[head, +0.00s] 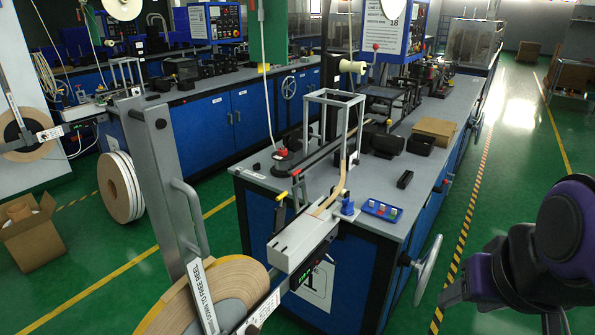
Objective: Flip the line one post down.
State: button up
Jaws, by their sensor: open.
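The grey post (160,175) of the near payoff stands up, leaning slightly left, with a bar handle (192,215) on its right side. A white label reading "to free reel" (204,297) is near its foot. A "1" sign (317,285) is on the bench front behind the reel. My gripper (455,292) is dark, at the lower right, open and far from the post. No object shows between its fingers; its tips are partly unclear.
A white tape guide box (303,240) with a green-lit display projects from the bench (262,172) towards the reel. A handwheel (428,265) sticks out at the bench's right side. A cardboard box (30,230) stands at left.

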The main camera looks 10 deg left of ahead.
aim_at(176, 192)
jog(key=j+u, duration=0.15)
jog(key=u, duration=1.05)
jog(key=i+j, duration=0.1)
jog(key=j, duration=0.5)
